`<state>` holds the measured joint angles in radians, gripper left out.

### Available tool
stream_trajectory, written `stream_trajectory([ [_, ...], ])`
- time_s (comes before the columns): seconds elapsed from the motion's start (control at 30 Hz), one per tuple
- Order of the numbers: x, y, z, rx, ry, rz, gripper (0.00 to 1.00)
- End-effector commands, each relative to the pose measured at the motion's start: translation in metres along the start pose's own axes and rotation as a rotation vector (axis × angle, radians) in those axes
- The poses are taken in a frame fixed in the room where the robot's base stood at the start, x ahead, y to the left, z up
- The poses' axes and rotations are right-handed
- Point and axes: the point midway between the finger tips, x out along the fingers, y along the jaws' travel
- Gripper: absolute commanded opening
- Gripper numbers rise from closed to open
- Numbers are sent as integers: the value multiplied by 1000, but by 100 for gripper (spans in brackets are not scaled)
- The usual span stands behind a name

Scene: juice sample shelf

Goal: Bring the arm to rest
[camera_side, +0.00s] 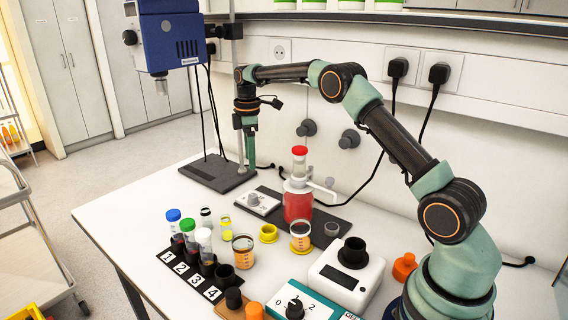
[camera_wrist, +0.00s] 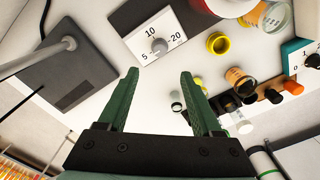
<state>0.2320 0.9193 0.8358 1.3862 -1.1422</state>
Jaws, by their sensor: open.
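My gripper (camera_side: 247,158) hangs at the end of my arm in the side view, pointing down above the back of the white table, near the dark stand base (camera_side: 217,174). In the wrist view its two green fingers (camera_wrist: 160,76) are spread apart with nothing between them but white table top. My arm reaches left from its base at the right, along the wall. The gripper is clear of the sample vials.
A numbered black rack (camera_side: 190,276) with capped vials stands at the front left. A red-filled vessel (camera_side: 298,205) with a red-capped tube is mid-table. A dial box (camera_side: 257,202) lies near the stand. A blue device (camera_side: 172,40) is on the stand. A white instrument (camera_side: 345,278) stands near my base.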

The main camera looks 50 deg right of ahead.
Motion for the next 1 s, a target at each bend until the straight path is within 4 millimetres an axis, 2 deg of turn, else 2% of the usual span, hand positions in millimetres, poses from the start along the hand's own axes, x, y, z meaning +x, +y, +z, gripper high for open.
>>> stream_trajectory([
  [0.13, -20, -9, -3, 40, 12, 24, 66],
  [0.27, -51, -29, -7, 118, 36, 63, 66],
  [0.4, -82, -58, -7, 220, 72, 105, 66],
  [0.6, -115, -106, -1, 363, 135, 157, 66],
  [0.8, -132, -157, 11, 505, 208, 196, 66],
  [1.0, -133, -208, 28, 646, 293, 221, 66],
])
